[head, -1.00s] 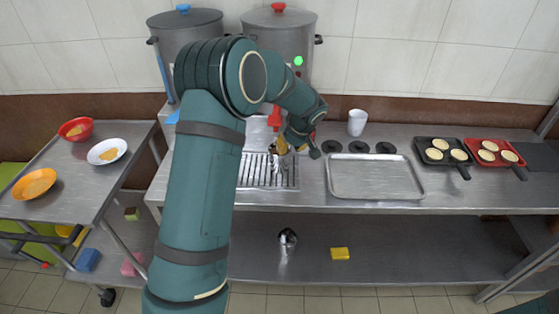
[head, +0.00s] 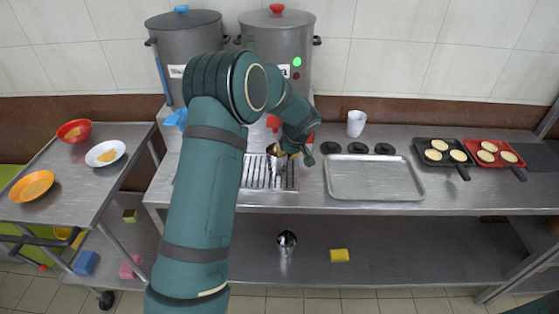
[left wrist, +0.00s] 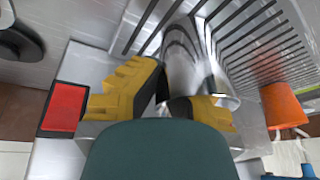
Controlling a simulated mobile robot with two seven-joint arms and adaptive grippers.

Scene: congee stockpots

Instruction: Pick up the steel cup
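A shiny steel cup (left wrist: 182,52) shows in the left wrist view, against the slatted drip grate. My left gripper (left wrist: 168,96) has its yellow fingers close around the cup's near end, with a narrow gap between the dark pads. Whether they press on the cup cannot be told. In the head view my left gripper (head: 286,150) is over the grate, and the cup there (head: 274,150) is mostly hidden by it. Another steel cup (head: 287,239) stands on the lower shelf. My right gripper is not in view.
The drip grate (head: 256,178) lies in front of two stockpots (head: 276,45). A white cup (head: 356,123), a bare steel tray (head: 373,178) and two pans with food (head: 441,150) stand to the right. A cart (head: 78,190) with bowls is at left.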

